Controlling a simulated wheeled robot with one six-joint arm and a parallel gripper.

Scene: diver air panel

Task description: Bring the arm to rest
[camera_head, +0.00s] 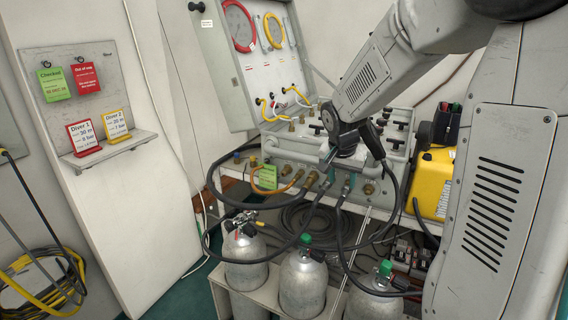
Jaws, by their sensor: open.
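My arm comes in from the upper right and bends down over the diver air panel (284,151). My gripper (330,160) is at the panel's front edge, above the hose fittings; its fingers are small and partly hidden by my own wrist. I see nothing held in it. The panel is a grey case with its lid raised, with valve knobs on top and brass fittings with dark hoses along the front. A green tag (264,178) hangs at the front left of the panel.
Grey cylinders (302,283) stand in a rack below the panel. Black hoses (222,203) loop in front. A yellow unit (432,182) stands right of the panel. At left, a wall board (90,52) holds green and red tags, with two diver cards (84,136) on its shelf.

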